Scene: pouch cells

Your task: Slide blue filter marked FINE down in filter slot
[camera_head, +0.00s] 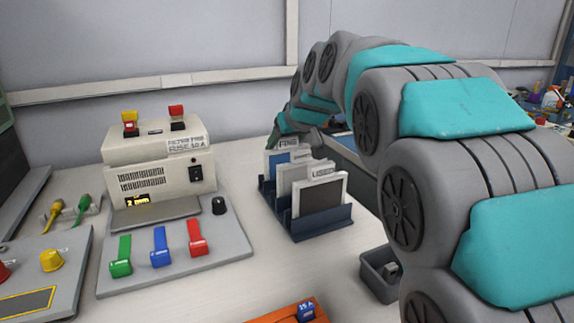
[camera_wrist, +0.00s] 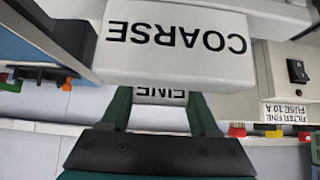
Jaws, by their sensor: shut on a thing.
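The blue filter (camera_head: 271,162) stands at the back of the dark filter rack (camera_head: 322,222) in the head view, partly hidden by the filters in front. Its white FINE tab (camera_wrist: 160,96) shows upside down in the wrist view, between my fingers. My gripper (camera_wrist: 162,104) is shut on this tab; in the head view it reaches the tab from behind (camera_head: 288,143). I cannot tell whether the filter's lower edge is raised off the rack. The filter slot on the machine (camera_head: 160,165) cannot be clearly made out.
A COARSE filter (camera_wrist: 175,42) stands close beside the FINE one; a grey filter marked USED (camera_head: 322,196) is at the rack's front. The machine's label reads FILTER FINE, FUSE 10 A. Green, blue and red levers line its base (camera_head: 230,252). A grey bin (camera_head: 377,277) stands right.

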